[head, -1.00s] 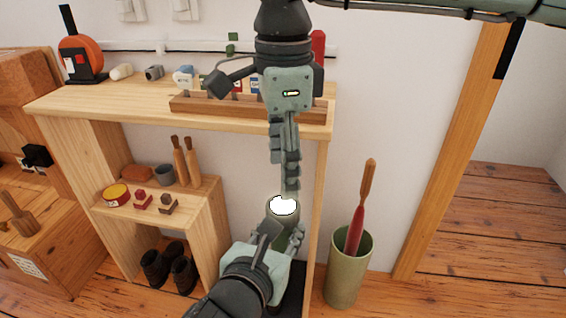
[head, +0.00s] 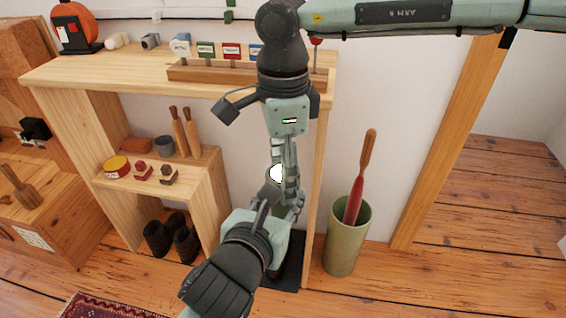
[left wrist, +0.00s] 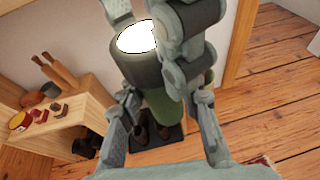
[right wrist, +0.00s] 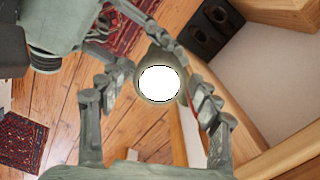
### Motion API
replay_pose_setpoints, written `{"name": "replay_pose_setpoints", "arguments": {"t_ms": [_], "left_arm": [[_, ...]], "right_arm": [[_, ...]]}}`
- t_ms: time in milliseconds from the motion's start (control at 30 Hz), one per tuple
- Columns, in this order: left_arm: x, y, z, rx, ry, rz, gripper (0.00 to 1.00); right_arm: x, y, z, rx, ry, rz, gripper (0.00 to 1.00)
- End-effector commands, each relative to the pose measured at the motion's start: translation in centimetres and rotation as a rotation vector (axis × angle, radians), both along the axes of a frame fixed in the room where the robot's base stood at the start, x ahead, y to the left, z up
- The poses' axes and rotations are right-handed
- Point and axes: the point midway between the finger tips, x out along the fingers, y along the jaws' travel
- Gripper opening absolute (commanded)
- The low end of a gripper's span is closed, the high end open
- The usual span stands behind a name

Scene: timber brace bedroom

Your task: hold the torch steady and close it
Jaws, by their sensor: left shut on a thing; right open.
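The torch has a dark flared head with a bright white lens (head: 275,173) and a green body (left wrist: 165,105). It stands roughly upright, lens up. My left gripper (head: 280,207) is shut on its body from below; the left wrist view shows fingers on either side. My right gripper (head: 286,178) comes down from above, open, its fingers beside the torch head. In the right wrist view the lens (right wrist: 158,84) lies between the spread fingers, apparently untouched. Any cap is not clearly seen, and the lower torch is partly hidden by the left gripper.
A wooden shelf unit (head: 130,80) stands behind and left, with a labelled rack (head: 220,75) on top. A green bin (head: 343,250) holding a red-and-wood handled item stands right. Boots (head: 172,238) sit below. The floor at right is clear.

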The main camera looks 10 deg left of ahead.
Motion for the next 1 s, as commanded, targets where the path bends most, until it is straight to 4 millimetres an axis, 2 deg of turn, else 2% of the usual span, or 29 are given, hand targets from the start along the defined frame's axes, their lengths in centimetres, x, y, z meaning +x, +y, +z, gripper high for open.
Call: {"name": "replay_pose_setpoints", "arguments": {"t_ms": [133,167,567,667,767,900,933,1000], "left_arm": [[0.02,0.00,0.11,-0.001,-0.003,0.000,0.00],[0.02,0.00,0.11,-0.001,-0.003,0.000,0.00],[0.01,-0.01,0.11,-0.001,-0.003,0.000,0.00],[0.01,-0.01,0.11,-0.001,-0.003,-0.001,0.00],[0.01,-0.01,0.11,-0.001,-0.003,-0.001,0.00],[0.01,-0.01,0.12,-0.001,-0.003,-0.001,0.00],[0.01,-0.01,0.12,-0.001,-0.003,-0.001,0.00],[0.01,-0.01,0.12,-0.001,-0.003,-0.001,0.00]], "right_arm": [[-0.02,0.00,0.01,0.000,0.000,0.000,0.64],[-0.02,0.00,0.01,0.000,0.001,0.000,0.61],[-0.01,0.01,0.03,0.000,0.000,0.000,0.12],[-0.01,0.00,0.02,0.000,0.001,-0.035,0.12],[-0.03,-0.02,-0.02,0.000,0.001,-0.156,0.12],[0.00,-0.02,0.01,-0.001,0.001,-0.145,0.12],[0.00,-0.02,0.01,-0.001,0.001,-0.144,0.49],[0.00,-0.02,0.01,-0.001,0.001,-0.144,0.58]]}}
